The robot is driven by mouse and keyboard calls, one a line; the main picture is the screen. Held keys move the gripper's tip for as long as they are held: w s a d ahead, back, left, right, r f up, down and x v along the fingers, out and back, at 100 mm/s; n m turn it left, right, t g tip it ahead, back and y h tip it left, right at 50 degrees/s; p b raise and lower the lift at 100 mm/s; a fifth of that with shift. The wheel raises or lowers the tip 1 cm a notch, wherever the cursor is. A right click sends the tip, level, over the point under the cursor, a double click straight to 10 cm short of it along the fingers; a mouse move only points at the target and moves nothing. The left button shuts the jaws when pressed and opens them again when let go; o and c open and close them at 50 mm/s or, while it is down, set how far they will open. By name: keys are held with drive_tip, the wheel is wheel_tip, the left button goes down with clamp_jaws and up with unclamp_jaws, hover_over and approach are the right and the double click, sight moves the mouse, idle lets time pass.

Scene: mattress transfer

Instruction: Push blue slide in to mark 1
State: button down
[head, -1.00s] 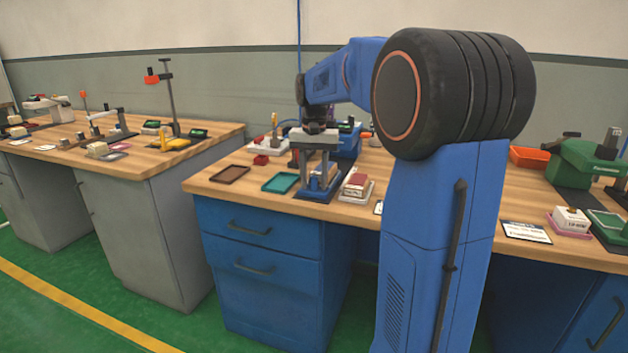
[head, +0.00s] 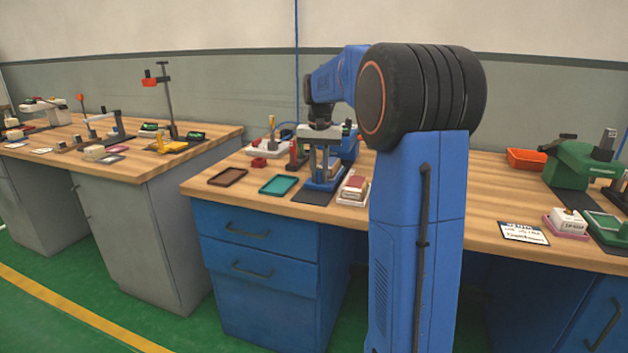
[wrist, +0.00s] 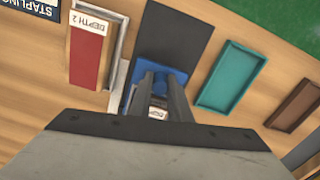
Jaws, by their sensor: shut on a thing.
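The blue slide (wrist: 176,74) is a small blue piece over a black mat in the wrist view. In the head view it shows as a blue piece (head: 326,183) low at the left bench's fixture. My gripper (wrist: 163,78) points down at it, its two dark fingers close together and shut on it. In the head view, my gripper (head: 324,155) is over the fixture, with the blue below its fingers. A small white label (wrist: 157,112) shows between the fingers, only partly visible. Mark 1 cannot be made out.
The black mat (wrist: 172,35) has bare room in front of the slide. A teal tray (head: 278,185) and a brown tray (head: 228,177) lie to the left. A red-topped block (head: 355,186) stands close on the right; its wrist-view label reads "DEPTH 2". A printed card (head: 523,233) lies farther right.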

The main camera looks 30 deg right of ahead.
drive_tip(key=shift+w+d, duration=1.15)
drive_tip(key=shift+d, duration=0.3)
drive_tip(key=c, duration=1.6)
unclamp_jaws()
drive_tip(key=shift+c, duration=0.2)
drive_tip(key=shift+r, duration=0.1)
wheel_tip(320, 180, up, 17)
drive_tip(key=shift+r, duration=0.15)
